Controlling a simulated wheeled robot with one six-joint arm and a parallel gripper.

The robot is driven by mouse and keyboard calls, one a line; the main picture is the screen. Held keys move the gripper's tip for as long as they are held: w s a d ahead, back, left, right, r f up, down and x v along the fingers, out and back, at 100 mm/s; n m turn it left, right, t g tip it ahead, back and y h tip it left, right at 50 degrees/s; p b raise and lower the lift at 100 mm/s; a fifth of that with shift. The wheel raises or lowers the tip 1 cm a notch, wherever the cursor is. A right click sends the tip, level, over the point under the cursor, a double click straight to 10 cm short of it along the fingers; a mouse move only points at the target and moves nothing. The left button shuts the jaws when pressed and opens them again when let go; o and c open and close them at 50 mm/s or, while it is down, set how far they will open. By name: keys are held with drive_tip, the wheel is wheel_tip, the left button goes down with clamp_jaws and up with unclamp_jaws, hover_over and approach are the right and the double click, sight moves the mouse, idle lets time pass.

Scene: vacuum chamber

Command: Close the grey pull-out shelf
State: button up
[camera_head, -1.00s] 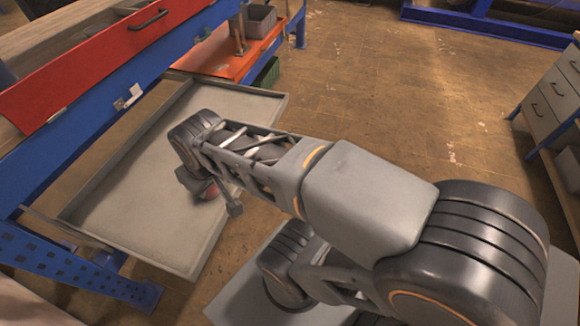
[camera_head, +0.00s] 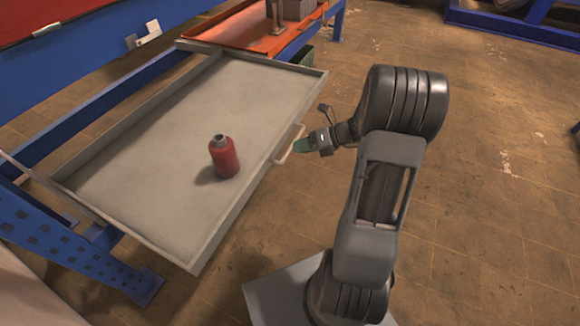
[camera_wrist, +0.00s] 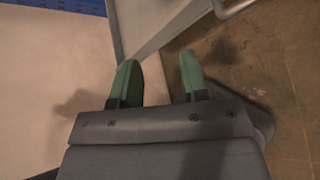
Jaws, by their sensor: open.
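The grey pull-out shelf (camera_head: 150,185) is pulled out from under the blue workbench in the head view. Its handle (camera_head: 290,143) is on the right-hand front edge. A red bottle (camera_head: 224,157) stands upright on the shelf. In the wrist view my gripper (camera_wrist: 160,75) is open with nothing between the fingers. The shelf's front wall (camera_wrist: 165,30) runs beyond the fingers, and part of the handle (camera_wrist: 232,7) shows at the top.
The blue bench frame (camera_head: 75,255) borders the shelf on the left. An orange lower tray (camera_head: 240,30) lies behind the shelf, with a red panel (camera_head: 90,12) at upper left. The brown floor (camera_head: 490,200) to the right is clear.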

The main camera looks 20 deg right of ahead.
sight(290, 148)
drive_tip(key=w+d+f+m+t+b, duration=0.3)
drive_tip(key=d+f+m+t+b, duration=0.25)
drive_tip(key=d+f+m, duration=0.5)
drive_tip(key=shift+m, duration=0.65)
drive_tip(key=shift+f+b+x, duration=0.15)
drive_tip(key=shift+b+x, duration=0.5)
drive_tip(key=shift+x, duration=1.75)
drive_tip(key=shift+f+b+x, duration=0.15)
drive_tip(key=shift+b+x, duration=0.45)
drive_tip(key=shift+x, duration=1.8)
drive_tip(key=shift+f+b+x, duration=0.15)
drive_tip(key=shift+b+x, duration=0.5)
drive_tip(key=shift+x, duration=1.7)
drive_tip(key=shift+s, duration=0.1)
drive_tip(key=shift+c, duration=0.4)
clamp_jaws()
